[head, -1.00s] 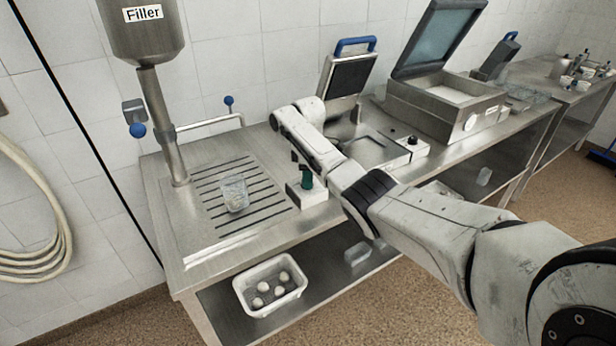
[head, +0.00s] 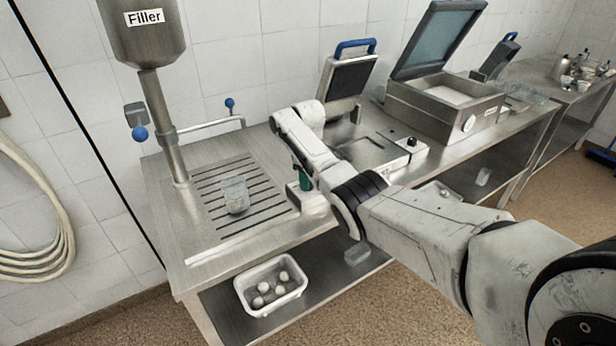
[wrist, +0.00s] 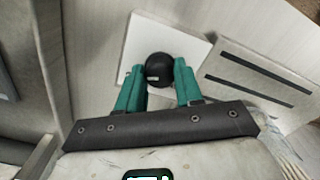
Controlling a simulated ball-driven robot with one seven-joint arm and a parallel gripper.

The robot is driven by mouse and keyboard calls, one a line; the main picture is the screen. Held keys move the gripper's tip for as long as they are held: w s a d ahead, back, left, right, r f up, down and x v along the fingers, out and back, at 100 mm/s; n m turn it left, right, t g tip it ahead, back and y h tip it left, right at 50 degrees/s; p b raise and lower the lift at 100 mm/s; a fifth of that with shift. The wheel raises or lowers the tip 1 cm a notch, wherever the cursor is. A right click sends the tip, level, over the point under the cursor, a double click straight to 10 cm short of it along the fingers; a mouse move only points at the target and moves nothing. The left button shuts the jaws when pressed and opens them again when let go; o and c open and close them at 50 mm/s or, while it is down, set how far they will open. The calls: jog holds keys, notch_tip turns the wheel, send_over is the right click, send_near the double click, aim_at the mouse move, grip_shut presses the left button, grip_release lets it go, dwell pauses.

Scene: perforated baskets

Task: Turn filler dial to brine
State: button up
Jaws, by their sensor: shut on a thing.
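The filler (head: 145,40) is a steel hopper with a pipe at the left of the head view, labelled "Filler". The filler dial (wrist: 158,70) is a round black knob on a white box, seen in the wrist view. My gripper (wrist: 159,77) has green fingers, one on each side of the dial, and is shut on it. In the head view my gripper (head: 305,178) is over the small control box (head: 306,200) beside the slotted drain, and my arm hides most of the dial. The dial's markings cannot be read.
A clear perforated basket (head: 235,195) stands on the slotted drain (head: 225,220) under the filler pipe. A white tub (head: 270,310) with several pale balls is on the shelf below. A sealer with a raised lid (head: 430,40) stands to the right on the counter.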

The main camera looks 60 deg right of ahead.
jog(key=m, duration=0.6)
jog(key=shift+a+p, duration=0.1)
jog(key=shift+p, duration=0.2)
jog(key=m, duration=0.6)
jog(key=shift+w+m, duration=0.1)
jog(key=shift+m, duration=0.3)
jog(key=shift+r, duration=0.1)
jog(key=o, duration=1)
jog(key=shift+o, duration=0.2)
notch_tip(320, 180, up, 11)
jog(key=b, duration=0.1)
jog(key=shift+f, duration=0.2)
